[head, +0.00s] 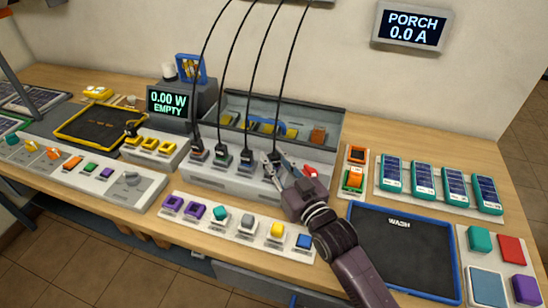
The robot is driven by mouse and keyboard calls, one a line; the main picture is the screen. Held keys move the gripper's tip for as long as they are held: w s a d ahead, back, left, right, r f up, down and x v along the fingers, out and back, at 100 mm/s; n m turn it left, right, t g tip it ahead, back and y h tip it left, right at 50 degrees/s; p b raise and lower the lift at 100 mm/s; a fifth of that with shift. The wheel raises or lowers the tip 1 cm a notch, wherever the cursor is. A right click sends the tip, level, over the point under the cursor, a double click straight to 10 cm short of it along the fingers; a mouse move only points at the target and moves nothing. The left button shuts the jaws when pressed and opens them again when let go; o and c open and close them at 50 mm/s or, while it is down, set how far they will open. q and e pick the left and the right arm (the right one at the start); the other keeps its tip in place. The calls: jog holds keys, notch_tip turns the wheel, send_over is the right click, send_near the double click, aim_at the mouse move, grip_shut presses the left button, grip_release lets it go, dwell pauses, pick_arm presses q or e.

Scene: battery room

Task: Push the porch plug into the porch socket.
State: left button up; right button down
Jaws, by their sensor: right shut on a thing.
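Several black cables hang from above, each ending in a plug over a pale socket block (216,180) at the middle of the bench. My right gripper (271,163) reaches in from the lower right and is shut on the rightmost plug (274,154), at the block's right end. The gripper partly hides the plug's lower end and its socket, so I cannot tell how deep it sits. Plug and socket labels are too small to read. A wall display (411,28) reads "PORCH 0.0 A". My left gripper is not in view.
The other plugs (222,154) stand close on the left. A grey open box (325,118) is behind the block. A blue-edged "WASH" mat (402,252) is bare. A display (168,102) reads "0.00 W EMPTY".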

aim_at(276, 165)
jog(key=shift+f+b, duration=0.45)
jog(key=shift+f, duration=0.15)
dwell(0.3)
jog(key=c, duration=2)
grip_release()
jog(key=shift+s, duration=0.1)
jog(key=shift+s+d+p, duration=0.35)
jog(key=shift+s+p, duration=0.15)
jog(key=shift+s, duration=0.05)
jog(key=shift+p+v, duration=0.95)
jog(key=shift+v, duration=1.1)
jog(key=p+v, duration=0.2)
jog(key=v, duration=0.3)
jog(key=shift+s+d, duration=0.1)
jog(key=shift+s, duration=0.15)
